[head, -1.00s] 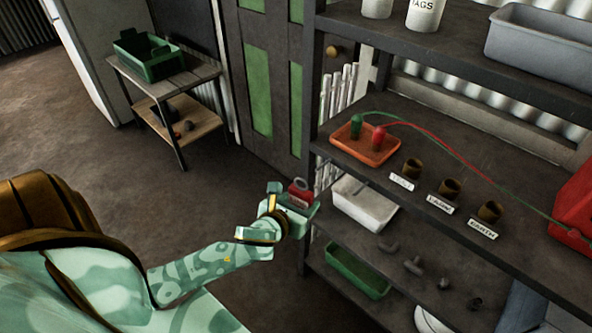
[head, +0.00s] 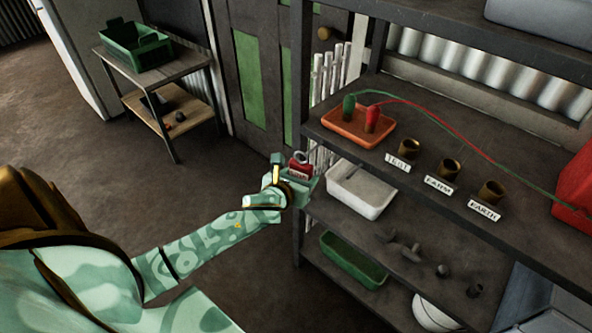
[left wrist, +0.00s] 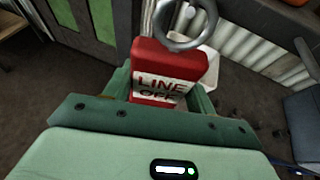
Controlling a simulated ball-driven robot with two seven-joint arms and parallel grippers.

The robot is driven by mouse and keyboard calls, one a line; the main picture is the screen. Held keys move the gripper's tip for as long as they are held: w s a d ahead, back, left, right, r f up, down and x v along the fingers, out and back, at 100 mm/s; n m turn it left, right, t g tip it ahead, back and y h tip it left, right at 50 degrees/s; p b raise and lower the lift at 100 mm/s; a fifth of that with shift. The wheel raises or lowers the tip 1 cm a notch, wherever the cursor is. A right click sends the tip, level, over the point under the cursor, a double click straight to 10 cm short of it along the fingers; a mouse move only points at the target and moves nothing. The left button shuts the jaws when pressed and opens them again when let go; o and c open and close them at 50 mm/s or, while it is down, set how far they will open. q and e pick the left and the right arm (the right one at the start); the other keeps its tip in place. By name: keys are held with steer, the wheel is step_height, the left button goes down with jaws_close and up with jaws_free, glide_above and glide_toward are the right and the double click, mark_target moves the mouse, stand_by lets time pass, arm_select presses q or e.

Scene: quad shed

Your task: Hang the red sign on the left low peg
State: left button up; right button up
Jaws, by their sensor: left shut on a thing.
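The red sign (head: 300,169) is held upright in my left gripper (head: 298,182), at the left end of the shelf unit. In the left wrist view the sign (left wrist: 166,72) reads "LINE OFF" and has a grey metal ring (left wrist: 186,22) on top. My left gripper (left wrist: 165,95) is shut on the sign's lower part. In the head view a thin pale rod (head: 314,148) shows near the ring at the shelf's edge. I cannot tell whether it is the left low peg, or whether the ring touches it. My right gripper is out of view.
The shelf (head: 420,135) carries an orange tray (head: 345,135) with green and red clips on wires, and labelled brown cups (head: 449,170). Below are a white bin (head: 360,192) and a green tray (head: 350,262). A small table (head: 165,80) stands back left; the floor between is clear.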

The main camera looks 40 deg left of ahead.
arm_select(q)
steer(key=w+b, duration=0.1)
steer(key=w, duration=0.1)
steer(key=w+f+b, duration=0.1)
steer(key=w, duration=0.2)
steer(key=shift+d+f, duration=0.1)
steer(key=shift+d, duration=0.1)
stand_by(0.3)
stand_by(0.5)
steer(key=o, duration=1.2)
steer(key=shift+c, duration=0.2)
